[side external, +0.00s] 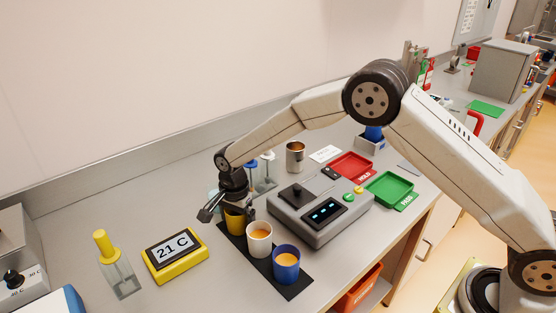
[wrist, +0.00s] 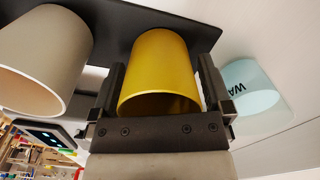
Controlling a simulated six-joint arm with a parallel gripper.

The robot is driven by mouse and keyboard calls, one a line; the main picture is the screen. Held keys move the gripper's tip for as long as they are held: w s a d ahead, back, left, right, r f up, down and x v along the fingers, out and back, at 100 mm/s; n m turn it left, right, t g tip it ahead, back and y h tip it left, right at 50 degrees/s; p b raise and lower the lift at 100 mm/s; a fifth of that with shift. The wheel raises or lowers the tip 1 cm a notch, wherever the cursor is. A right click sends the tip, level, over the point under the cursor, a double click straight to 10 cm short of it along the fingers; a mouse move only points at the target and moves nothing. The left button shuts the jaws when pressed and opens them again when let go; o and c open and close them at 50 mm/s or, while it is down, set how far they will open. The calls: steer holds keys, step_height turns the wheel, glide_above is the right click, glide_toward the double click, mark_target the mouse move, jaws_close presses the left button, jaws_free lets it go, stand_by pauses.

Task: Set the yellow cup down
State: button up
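The yellow cup (side external: 236,220) is at the far end of a black mat (side external: 292,290), in line with a white cup (side external: 259,242) and a blue cup (side external: 286,268) holding orange contents. My gripper (wrist: 162,85) has one finger on each side of the yellow cup (wrist: 160,60), close against its wall, and appears shut on it. The cup looks upright. Its base is at or very near the mat; I cannot tell whether it touches. My gripper hides its upper part in the side view. The white cup also shows in the wrist view (wrist: 42,52).
A grey device (side external: 325,212) with a display stands right of the cups. A yellow 21 C display (side external: 174,254) is to the left, beside a clear yellow-topped vessel (side external: 115,265). Clear blue- and white-topped vessels (side external: 263,175) stand behind my gripper. Red (side external: 350,165) and green (side external: 389,188) trays lie farther right.

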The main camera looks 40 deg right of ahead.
steer(key=shift+r, duration=0.15)
step_height(320, 180, up, 12)
stand_by(0.7)
stand_by(0.5)
steer(key=s+d+f+n+t, duration=0.1)
steer(key=s+d+n, duration=0.5)
steer(key=s, duration=0.6)
steer(key=s+d+f+n+t, duration=0.1)
steer(key=s+d+f+n, duration=0.1)
steer(key=s+d+n, duration=0.5)
steer(key=s+d, duration=0.3)
steer(key=s, duration=0.2)
steer(key=shift+s+t, duration=0.25)
steer(key=shift+t, duration=0.05)
